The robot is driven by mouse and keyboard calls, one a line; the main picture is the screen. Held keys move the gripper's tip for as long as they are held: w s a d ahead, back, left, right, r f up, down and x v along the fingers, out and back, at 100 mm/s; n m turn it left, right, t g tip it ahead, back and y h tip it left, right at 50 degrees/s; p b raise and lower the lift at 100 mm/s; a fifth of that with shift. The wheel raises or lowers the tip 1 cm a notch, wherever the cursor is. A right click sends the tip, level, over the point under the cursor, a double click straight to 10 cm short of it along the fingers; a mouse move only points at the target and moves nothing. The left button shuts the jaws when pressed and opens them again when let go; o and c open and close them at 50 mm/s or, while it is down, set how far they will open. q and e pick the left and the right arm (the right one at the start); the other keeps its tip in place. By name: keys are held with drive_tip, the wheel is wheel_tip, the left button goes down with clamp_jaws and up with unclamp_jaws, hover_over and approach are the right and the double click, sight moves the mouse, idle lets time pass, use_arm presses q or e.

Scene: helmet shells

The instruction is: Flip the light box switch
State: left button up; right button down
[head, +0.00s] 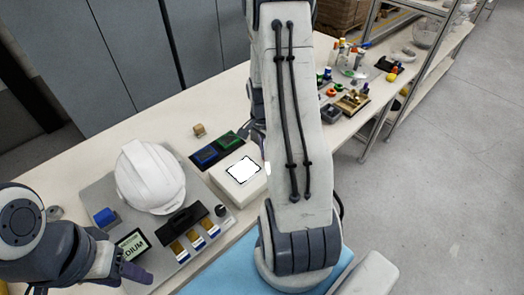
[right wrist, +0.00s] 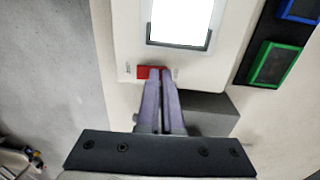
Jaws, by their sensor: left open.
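The white light box (head: 228,190) stands on the table right of the helmet, with a bright white panel on top. In the right wrist view the light box (right wrist: 130,40) fills the upper middle, and its red switch (right wrist: 145,72) sits on the edge nearest me. My right gripper (right wrist: 161,72) has its purple fingers close together, with the tips at the switch and partly covering it. Whether they touch it I cannot tell. In the head view my right arm hides the switch. My left gripper (head: 130,272) is open and empty at lower left, by the display panel.
A white helmet shell (head: 150,177) rests on a grey board (head: 100,195) with a small "MEDIUM" display (head: 133,244). Blue (head: 205,156) and green (head: 228,140) framed pads lie behind the light box. A small wooden block (head: 199,130) stands farther back.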

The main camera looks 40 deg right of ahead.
drive_tip(key=shift+s+a+f, duration=0.15)
drive_tip(key=shift+s+f, duration=0.15)
drive_tip(key=shift+f, duration=0.05)
drive_tip(key=shift+s, duration=0.55)
drive_tip(key=shift+s+r, duration=0.1)
drive_tip(key=shift+s, duration=0.2)
drive_tip(key=r+p, duration=0.4)
drive_tip(key=shift+w+r, duration=0.35)
wheel_tip(320, 180, up, 10)
drive_tip(key=shift+w+d+b, duration=0.2)
drive_tip(key=shift+w+b, duration=0.25)
